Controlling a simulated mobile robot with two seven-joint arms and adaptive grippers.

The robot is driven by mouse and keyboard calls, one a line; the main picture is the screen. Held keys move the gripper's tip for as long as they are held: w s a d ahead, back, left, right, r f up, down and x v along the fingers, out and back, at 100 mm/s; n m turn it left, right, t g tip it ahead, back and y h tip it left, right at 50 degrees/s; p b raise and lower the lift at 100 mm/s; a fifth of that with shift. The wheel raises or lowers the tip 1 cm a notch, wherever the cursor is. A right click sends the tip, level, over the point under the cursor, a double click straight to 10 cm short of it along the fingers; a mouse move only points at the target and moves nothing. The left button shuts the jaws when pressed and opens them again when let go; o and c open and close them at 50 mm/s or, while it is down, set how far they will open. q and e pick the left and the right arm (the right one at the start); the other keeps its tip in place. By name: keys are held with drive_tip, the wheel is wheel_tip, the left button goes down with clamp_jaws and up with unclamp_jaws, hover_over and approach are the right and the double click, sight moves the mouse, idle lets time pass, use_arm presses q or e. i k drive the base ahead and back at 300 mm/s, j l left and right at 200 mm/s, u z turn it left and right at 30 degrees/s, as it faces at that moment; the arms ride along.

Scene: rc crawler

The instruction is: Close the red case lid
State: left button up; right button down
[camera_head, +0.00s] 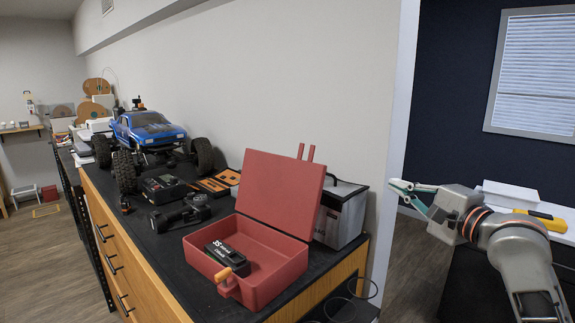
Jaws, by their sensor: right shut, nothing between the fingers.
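The red case (282,277) sits open at the near end of the black workbench top. Its red lid (278,190) stands raised, tilted back toward the wall side. A black battery pack (228,258) lies inside the case, against its left side. My left gripper is not in the picture.
A silver-and-black box (341,215) stands right behind the lid. A blue RC crawler (147,131) with big black tires, a black transmitter-like device (180,215) and orange-and-black items (215,183) lie farther along the bench. A white wall edge (396,100) stands near the right gripper.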

sight(284, 193)
drive_tip(key=l+u, duration=0.7)
drive_tip(key=l, duration=0.2)
drive_tip(key=l+u, duration=0.2)
drive_tip(key=l, duration=0.15)
drive_tip(key=k+l+u, duration=0.2)
drive_tip(key=l, duration=0.15)
drive_tip(key=l+u, duration=0.15)
drive_tip(key=l, duration=0.15)
drive_tip(key=k, duration=0.05)
